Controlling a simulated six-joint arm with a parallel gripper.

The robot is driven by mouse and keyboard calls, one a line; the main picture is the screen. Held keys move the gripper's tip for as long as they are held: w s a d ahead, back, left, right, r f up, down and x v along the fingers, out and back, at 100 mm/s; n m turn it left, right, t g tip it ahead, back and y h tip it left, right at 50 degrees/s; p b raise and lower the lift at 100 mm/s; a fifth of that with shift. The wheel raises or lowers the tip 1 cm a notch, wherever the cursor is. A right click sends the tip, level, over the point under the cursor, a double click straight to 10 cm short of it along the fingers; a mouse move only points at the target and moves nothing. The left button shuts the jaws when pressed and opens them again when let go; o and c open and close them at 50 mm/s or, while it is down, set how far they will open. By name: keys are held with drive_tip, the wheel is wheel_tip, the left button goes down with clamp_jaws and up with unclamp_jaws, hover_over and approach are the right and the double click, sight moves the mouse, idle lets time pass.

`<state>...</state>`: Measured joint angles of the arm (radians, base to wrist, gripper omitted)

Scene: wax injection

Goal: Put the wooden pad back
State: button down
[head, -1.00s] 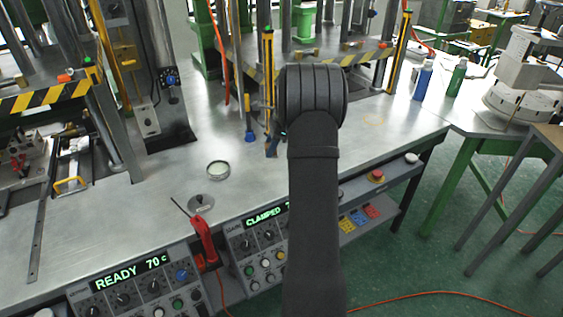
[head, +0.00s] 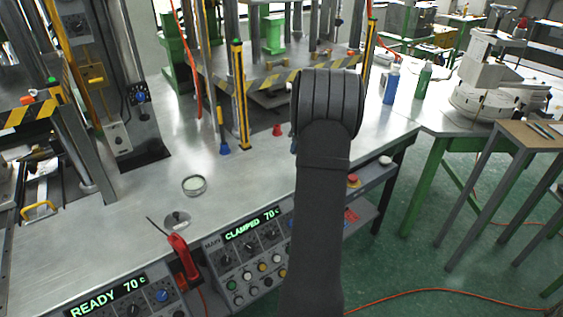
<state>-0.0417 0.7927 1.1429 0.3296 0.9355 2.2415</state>
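I cannot make out the wooden pad for certain in the head view. My dark arm rises through the middle of the picture and covers part of the metal bench (head: 130,225). My gripper is hidden behind the arm's thick rounded joint, so its fingers and anything in them do not show. The press with the yellow-and-black striped plate edge (head: 270,82) stands behind the arm.
A round dish (head: 194,185) and a red-handled tool (head: 182,258) lie left of my arm. A small red cone (head: 277,129) stands near the press. Blue (head: 391,84) and green (head: 423,80) bottles stand at the right. Control panels (head: 245,255) line the front edge.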

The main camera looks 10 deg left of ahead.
drive_tip(key=a+f, duration=0.1)
drive_tip(key=a, duration=0.1)
drive_tip(key=w+a+f, duration=0.1)
drive_tip(key=a+f, duration=0.1)
drive_tip(key=w+a+f, duration=0.1)
drive_tip(key=a, duration=0.1)
drive_tip(key=shift+w+a+f, duration=0.2)
drive_tip(key=shift+a, duration=0.2)
drive_tip(key=shift+a+f, duration=0.1)
drive_tip(key=shift+f, duration=1.9)
drive_tip(key=shift+f, duration=0.2)
drive_tip(key=c, duration=0.9)
unclamp_jaws()
drive_tip(key=shift+o, duration=0.2)
drive_tip(key=shift+r, duration=0.1)
drive_tip(key=v, duration=1.2)
